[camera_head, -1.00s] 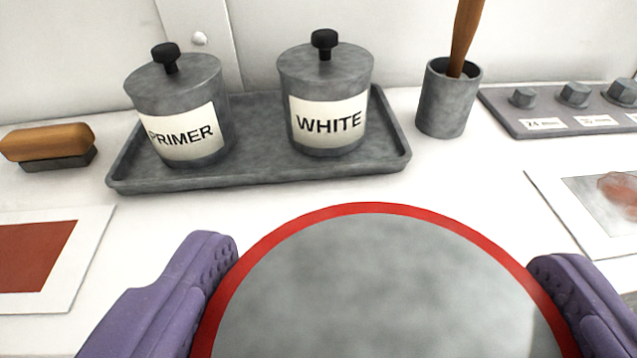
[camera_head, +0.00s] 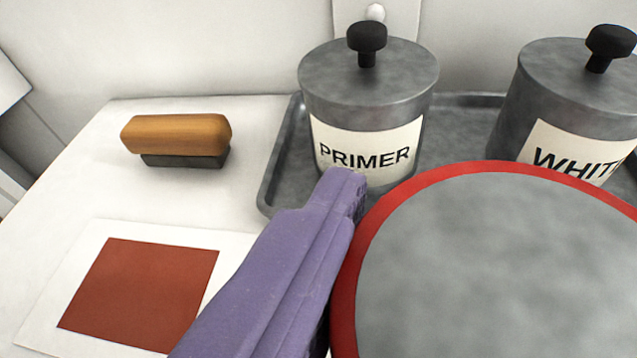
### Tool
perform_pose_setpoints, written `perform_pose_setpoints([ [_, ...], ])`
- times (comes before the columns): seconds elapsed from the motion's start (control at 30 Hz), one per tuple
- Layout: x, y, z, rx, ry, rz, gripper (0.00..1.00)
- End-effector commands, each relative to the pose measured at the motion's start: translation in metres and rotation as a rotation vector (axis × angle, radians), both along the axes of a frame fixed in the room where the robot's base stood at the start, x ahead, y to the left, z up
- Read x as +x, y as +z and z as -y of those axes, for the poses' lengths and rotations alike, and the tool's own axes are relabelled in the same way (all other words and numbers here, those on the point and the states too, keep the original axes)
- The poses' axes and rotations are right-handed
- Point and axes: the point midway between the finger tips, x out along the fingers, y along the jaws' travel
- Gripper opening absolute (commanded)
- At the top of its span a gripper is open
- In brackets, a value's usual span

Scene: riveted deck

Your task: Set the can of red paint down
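The can of red paint (camera_head: 520,270) fills the lower right of the view, seen from above: a grey round top inside a red rim. Its right and lower parts run out of frame. My gripper (camera_head: 345,190) shows only its purple left finger, pressed to the can's left side; the other finger is out of frame. The can is held close to the camera, in front of the tray. Its underside is hidden, so I cannot tell its height above the white bench top (camera_head: 240,115).
A grey tray (camera_head: 270,185) holds a PRIMER can (camera_head: 365,105) and a WHITE can (camera_head: 570,95), both black-knobbed. A wooden-backed block (camera_head: 175,135) lies to the left. A card with a red-brown square (camera_head: 140,295) lies front left. Bare bench lies between block and card.

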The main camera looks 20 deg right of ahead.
Motion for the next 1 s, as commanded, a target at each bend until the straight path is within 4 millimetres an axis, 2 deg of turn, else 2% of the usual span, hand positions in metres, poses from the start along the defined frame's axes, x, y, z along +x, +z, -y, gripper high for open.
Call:
perform_pose_setpoints([
  [0.27, 0.025, -0.003, -0.004, 0.0, -0.002, 0.002, 0.41],
  [0.4, 0.025, -0.03, -0.004, -0.002, 0.0, -0.001, 0.41],
  [0.47, 0.025, -0.038, -0.004, -0.002, 0.001, -0.001, 0.41],
  [0.83, 0.025, -0.04, -0.004, 0.0, 0.0, 0.001, 0.41],
  [0.87, 0.024, -0.04, -0.004, 0.001, 0.0, 0.001, 0.96],
  [0.9, 0.024, -0.04, -0.004, 0.001, 0.0, 0.001, 1.0],
  [1.0, 0.024, -0.04, -0.004, 0.001, 0.0, 0.001, 1.0],
])
